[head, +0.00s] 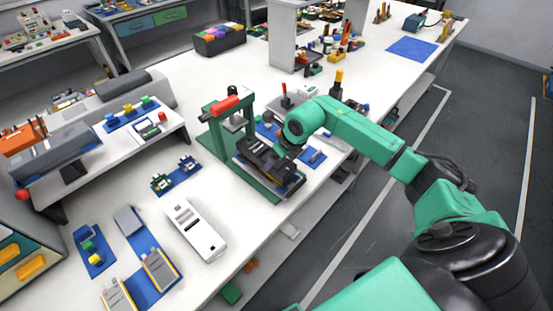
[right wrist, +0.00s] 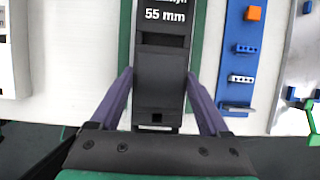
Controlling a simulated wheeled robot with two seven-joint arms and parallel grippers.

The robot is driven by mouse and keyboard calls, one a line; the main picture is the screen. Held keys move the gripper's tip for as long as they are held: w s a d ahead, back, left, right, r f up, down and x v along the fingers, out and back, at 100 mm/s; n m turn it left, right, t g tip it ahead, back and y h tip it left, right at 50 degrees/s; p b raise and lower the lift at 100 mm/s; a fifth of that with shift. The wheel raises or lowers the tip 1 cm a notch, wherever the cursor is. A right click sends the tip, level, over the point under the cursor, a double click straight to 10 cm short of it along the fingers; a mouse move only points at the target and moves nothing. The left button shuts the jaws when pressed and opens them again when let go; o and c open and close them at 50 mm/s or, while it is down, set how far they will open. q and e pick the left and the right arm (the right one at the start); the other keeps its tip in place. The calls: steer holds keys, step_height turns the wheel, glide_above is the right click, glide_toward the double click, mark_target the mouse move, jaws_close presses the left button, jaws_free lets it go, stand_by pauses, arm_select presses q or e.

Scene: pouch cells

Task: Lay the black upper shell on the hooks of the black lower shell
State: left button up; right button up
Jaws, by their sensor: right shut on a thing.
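A long black shell with white "55 mm" lettering (right wrist: 163,62) lies between the two purple fingers of my right gripper (right wrist: 161,76) in the right wrist view. The fingers are shut on its sides; I take it as the upper shell. In the head view, dark shell parts (head: 262,158) sit over the base of a green press (head: 212,127) with a red handle, under my right wrist. The lower shell and its hooks cannot be told apart from the upper one here. Whether the two touch is unclear. My left gripper is not in view.
A blue board (right wrist: 240,55) with small parts lies right of the shell in the right wrist view. A white device (head: 195,230) and blue trays (head: 152,275) lie on the white bench nearer left. A raised white shelf (head: 150,150) stands at the left.

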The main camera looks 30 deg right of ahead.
steer(key=shift+f+b, duration=0.75)
steer(key=shift+f, duration=0.15)
steer(key=o, duration=1.2)
steer(key=shift+o, duration=0.2)
steer(key=shift+r, duration=0.1)
steer(key=b+v, duration=0.2)
steer(key=v, duration=1.2)
steer(key=shift+r, duration=0.2)
steer(key=shift+d, duration=0.1)
